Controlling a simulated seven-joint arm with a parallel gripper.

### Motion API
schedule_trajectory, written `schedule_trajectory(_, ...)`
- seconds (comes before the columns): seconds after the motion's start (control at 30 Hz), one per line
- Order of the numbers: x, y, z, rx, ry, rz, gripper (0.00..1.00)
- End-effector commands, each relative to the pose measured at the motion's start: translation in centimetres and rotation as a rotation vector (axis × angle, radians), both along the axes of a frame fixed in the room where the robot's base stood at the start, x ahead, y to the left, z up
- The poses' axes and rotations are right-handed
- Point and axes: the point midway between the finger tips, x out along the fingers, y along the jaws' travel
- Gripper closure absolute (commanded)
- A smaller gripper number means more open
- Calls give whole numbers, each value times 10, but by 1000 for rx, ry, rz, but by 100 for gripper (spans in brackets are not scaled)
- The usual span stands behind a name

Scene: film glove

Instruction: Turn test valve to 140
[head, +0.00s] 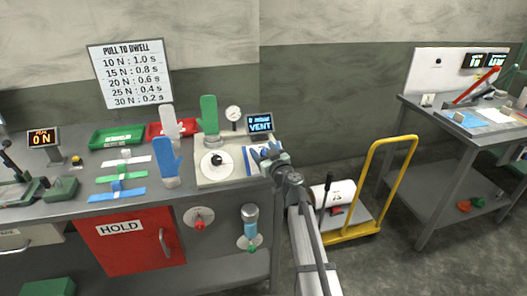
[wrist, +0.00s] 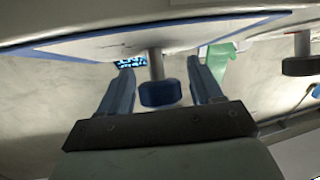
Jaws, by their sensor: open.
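My gripper (head: 265,152) is over the right end of the cream test unit (head: 210,180), fingers open. In the wrist view, a blue knob (wrist: 160,94) on a pale stem sits between the two open fingers (wrist: 160,66), with a visible gap on each side. Its stem rises from a blue-bordered plate (wrist: 90,42). My gripper hides this knob in the head view. A black knob (head: 214,160) on a white dial stands left of it and appears dark in the wrist view (wrist: 302,66). The display (head: 260,123) reads 0 and VENT. I cannot tell any knob setting.
A round gauge (head: 233,113), a green glove (head: 208,115) and a blue glove (head: 166,158) stand on or near the unit. A red HOLD cabinet (head: 125,240) is below. A yellow-handled cart (head: 350,222) stands right of the bench.

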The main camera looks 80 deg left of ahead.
Motion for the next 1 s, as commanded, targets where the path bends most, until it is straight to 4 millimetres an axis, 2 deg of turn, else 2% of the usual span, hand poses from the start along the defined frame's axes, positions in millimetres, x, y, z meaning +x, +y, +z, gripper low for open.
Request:
schedule_trajectory(0.23,0,0,0,0,0,0,37)
schedule_trajectory(0.73,0,0,0,0,0,-1,85)
schedule_trajectory(1.0,-1,0,1,2,37,-63,86)
